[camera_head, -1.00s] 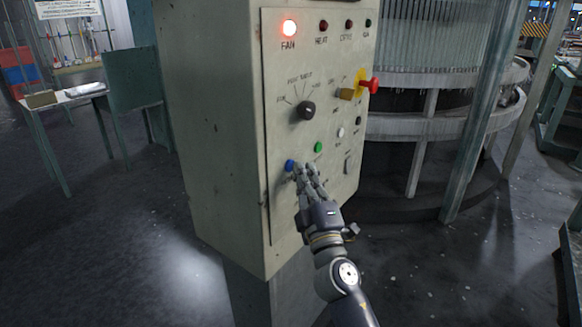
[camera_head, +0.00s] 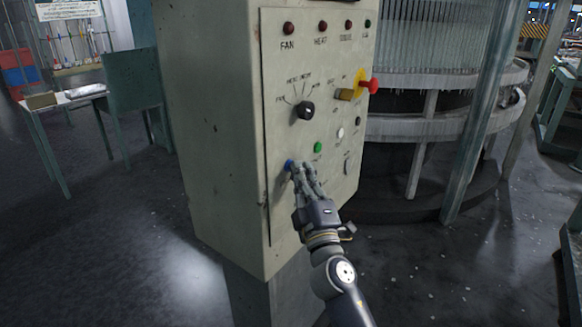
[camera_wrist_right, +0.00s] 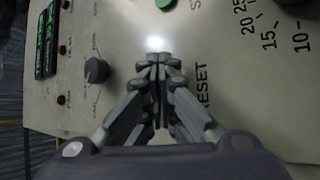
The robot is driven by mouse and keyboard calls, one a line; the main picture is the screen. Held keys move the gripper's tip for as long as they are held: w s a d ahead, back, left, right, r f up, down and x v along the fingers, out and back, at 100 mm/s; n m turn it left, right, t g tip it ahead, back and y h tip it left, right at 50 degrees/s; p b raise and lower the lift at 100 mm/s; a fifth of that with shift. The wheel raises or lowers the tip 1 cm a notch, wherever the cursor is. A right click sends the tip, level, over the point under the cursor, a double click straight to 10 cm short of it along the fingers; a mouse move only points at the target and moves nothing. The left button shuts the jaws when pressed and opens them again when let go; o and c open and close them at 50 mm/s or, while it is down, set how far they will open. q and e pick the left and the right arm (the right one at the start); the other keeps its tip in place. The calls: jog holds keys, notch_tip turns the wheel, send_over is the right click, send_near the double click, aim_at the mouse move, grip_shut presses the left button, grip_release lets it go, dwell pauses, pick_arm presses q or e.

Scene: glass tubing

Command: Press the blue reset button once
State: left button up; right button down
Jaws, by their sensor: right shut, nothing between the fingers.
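The blue reset button (camera_head: 289,165) is at the lower left of the control panel's face (camera_head: 275,110). My right gripper (camera_head: 299,166) is shut and empty, its fingertips at the button's right side and partly covering it. In the right wrist view the closed fingertips (camera_wrist_right: 157,62) are at the panel beside the RESET lettering (camera_wrist_right: 202,87). The button is hidden there, and a bright glare lies at the tips. I cannot tell whether the button is pushed in. My left gripper is not in view.
A green button (camera_head: 318,147) is just above right of the gripper. A white button (camera_head: 340,132), a black rotary knob (camera_head: 306,110) and a red-handled switch (camera_head: 372,86) are higher up. The FAN lamp (camera_head: 288,28) at the top is dark. Open floor lies left of the cabinet.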

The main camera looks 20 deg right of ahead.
jog(key=shift+s+d, duration=0.1)
jog(key=shift+s, duration=0.05)
jog(key=shift+s+d, duration=0.35)
jog(key=shift+s, duration=0.15)
jog(key=s+d, duration=0.1)
jog(key=s, duration=0.1)
jog(key=s+d+p, duration=0.1)
jog(key=s+d, duration=0.1)
dwell(0.6)
dwell(0.4)
